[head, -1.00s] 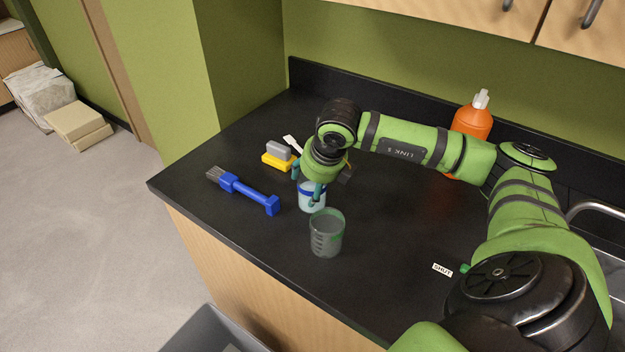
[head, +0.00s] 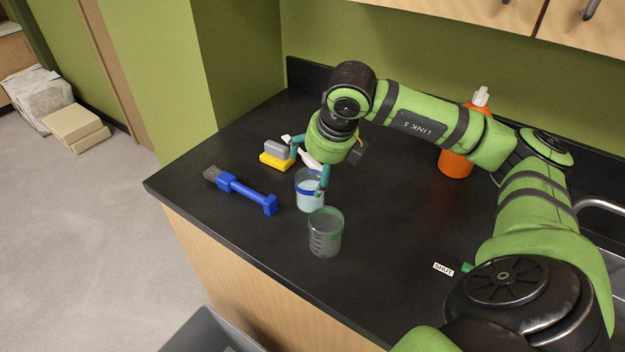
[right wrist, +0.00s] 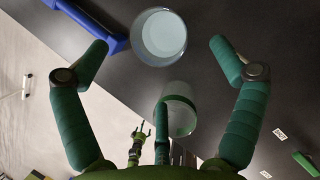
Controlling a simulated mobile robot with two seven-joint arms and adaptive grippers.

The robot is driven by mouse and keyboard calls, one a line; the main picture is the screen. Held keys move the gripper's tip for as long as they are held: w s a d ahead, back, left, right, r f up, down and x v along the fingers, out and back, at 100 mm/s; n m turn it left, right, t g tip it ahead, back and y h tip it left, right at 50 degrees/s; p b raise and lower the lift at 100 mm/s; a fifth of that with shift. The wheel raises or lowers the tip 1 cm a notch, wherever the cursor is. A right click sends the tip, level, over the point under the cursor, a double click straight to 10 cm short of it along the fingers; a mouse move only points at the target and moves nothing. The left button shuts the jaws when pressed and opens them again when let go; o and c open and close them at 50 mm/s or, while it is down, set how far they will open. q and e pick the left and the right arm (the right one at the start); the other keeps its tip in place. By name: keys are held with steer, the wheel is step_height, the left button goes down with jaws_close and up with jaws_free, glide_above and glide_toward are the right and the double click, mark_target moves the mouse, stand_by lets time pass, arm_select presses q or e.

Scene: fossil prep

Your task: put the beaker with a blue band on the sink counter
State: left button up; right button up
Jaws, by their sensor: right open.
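The beaker with a blue band (head: 309,195) stands upright on the black sink counter (head: 390,230), with pale blue contents. It also shows in the right wrist view (right wrist: 158,38), seen from above between the fingertips. My right gripper (head: 310,166) is open and empty just above the beaker's rim; one finger overlaps the rim in the head view, and I cannot tell if it touches. In the right wrist view its fingers (right wrist: 158,50) are spread wide. A small green part, seemingly my left gripper (right wrist: 137,145), is far below in that view, too small to judge.
A beaker with a green band (head: 325,233) stands close in front. A blue brush (head: 243,192) and a yellow-and-grey brush (head: 277,155) lie to the left. An orange bottle (head: 456,160) stands behind my right arm. A faucet (head: 600,205) is at the right.

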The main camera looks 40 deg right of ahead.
steer(key=v, duration=0.5)
steer(key=shift+s+r, duration=0.1)
steer(key=shift+r, duration=0.1)
stand_by(0.3)
